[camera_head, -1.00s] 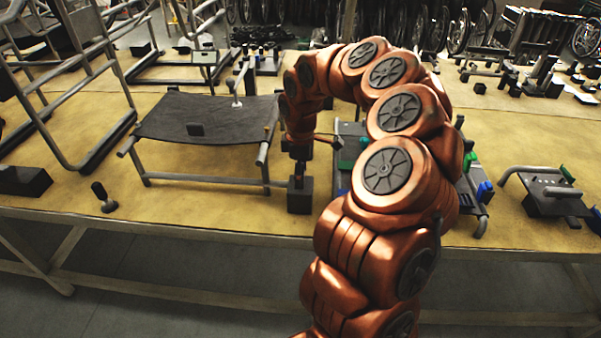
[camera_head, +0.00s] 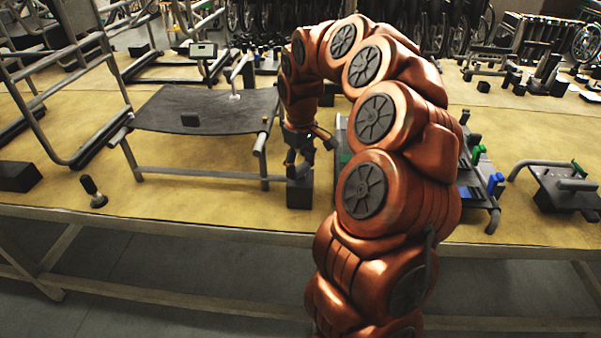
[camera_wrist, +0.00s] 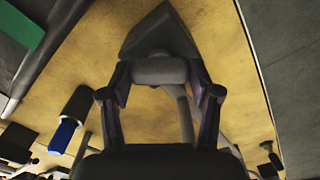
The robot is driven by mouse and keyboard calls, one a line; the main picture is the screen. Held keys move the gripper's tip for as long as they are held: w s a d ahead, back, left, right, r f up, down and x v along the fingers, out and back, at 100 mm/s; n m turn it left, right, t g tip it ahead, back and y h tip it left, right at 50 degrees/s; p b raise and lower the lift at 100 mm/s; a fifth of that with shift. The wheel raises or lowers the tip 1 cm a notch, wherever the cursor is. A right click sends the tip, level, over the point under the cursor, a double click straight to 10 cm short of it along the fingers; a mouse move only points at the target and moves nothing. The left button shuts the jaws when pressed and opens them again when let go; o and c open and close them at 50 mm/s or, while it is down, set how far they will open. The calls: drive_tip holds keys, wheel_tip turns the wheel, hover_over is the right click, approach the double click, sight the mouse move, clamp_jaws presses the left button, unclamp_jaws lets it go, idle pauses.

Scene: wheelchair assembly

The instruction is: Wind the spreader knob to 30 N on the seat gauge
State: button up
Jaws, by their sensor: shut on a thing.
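The black fabric seat (camera_head: 200,108) is stretched on a grey tube frame in the head view. My gripper (camera_head: 298,164) is right of the seat frame, above a dark block (camera_head: 300,192). In the wrist view my gripper (camera_wrist: 160,88) is shut on a grey cylindrical knob (camera_wrist: 160,70), with the dark block (camera_wrist: 160,32) beyond it.
A dark-handled tool (camera_head: 93,190) stands near the front left table edge, beside a black block (camera_head: 18,177). A tray with blue and green parts (camera_head: 482,190) is right of my arm, and a tube-framed piece (camera_head: 565,187) is farther right. The table front between tool and block is clear.

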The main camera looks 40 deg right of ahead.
sight(301, 166)
drive_tip(key=shift+m+b, duration=1.45)
drive_tip(key=shift+m, duration=0.75)
drive_tip(key=o, duration=1.1)
drive_tip(key=shift+o, duration=0.2)
drive_tip(key=shift+r, duration=0.1)
wheel_tip(301, 166, up, 12)
